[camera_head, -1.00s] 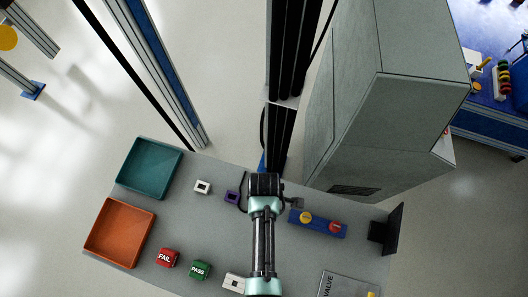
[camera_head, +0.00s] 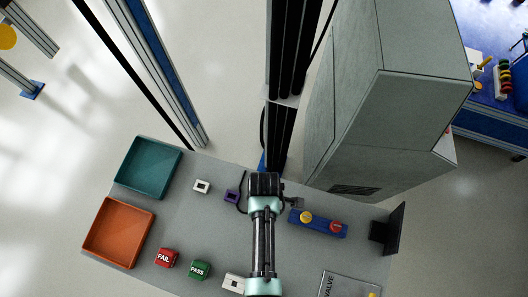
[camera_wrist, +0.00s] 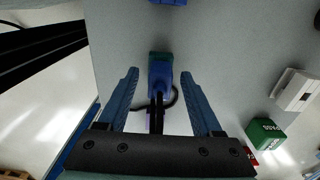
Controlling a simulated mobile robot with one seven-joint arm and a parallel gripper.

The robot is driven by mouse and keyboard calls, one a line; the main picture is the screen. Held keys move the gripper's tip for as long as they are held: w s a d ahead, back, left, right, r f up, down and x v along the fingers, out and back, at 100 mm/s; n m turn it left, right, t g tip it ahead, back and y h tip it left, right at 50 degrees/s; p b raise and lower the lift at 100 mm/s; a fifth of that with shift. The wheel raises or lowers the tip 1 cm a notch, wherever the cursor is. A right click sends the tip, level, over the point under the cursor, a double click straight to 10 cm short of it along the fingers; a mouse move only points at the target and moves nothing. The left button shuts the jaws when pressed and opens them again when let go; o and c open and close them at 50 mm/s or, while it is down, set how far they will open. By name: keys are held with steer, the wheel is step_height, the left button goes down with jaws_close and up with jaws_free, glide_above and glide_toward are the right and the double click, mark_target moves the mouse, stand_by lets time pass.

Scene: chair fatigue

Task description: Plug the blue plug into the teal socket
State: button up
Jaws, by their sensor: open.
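In the wrist view, the blue plug (camera_wrist: 161,78) lies between the two fingers of my gripper (camera_wrist: 160,74). The gripper is open, with a gap on each side of the plug. A dark teal-green piece (camera_wrist: 158,57), which looks like the teal socket, sits at the plug's far end. They appear to meet, but I cannot tell how deep the plug sits. A black cable (camera_wrist: 157,112) runs from the plug back under the gripper. In the head view, my arm hides the plug and socket.
A purple block (camera_head: 231,197) and a white block (camera_head: 202,186) stand left of my arm. A blue button box (camera_head: 318,223) is to the right. FAIL (camera_head: 166,257) and PASS (camera_head: 200,269) cubes stand near teal (camera_head: 125,182) and orange (camera_head: 95,240) trays. A black screen (camera_head: 390,232) stands right.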

step_height(320, 180, up, 13)
steer(key=shift+f, duration=0.2)
stand_by(0.7)
steer(key=w+r+m+t+b, duration=0.2)
steer(key=w+r+m+t, duration=0.55)
steer(key=w+r, duration=1.3)
step_height(320, 180, up, 12)
steer(key=w+t, duration=0.3)
steer(key=t, duration=0.4)
steer(key=s+r+m+t+b, duration=0.25)
steer(key=r+t, duration=0.45)
steer(key=r, duration=1.2)
steer(key=s+r+m+t, duration=0.4)
steer(key=s+r+t, duration=0.2)
steer(key=s+r, duration=0.5)
step_height(320, 180, up, 4)
steer(key=shift+s+r, duration=0.1)
steer(key=shift+s, duration=0.15)
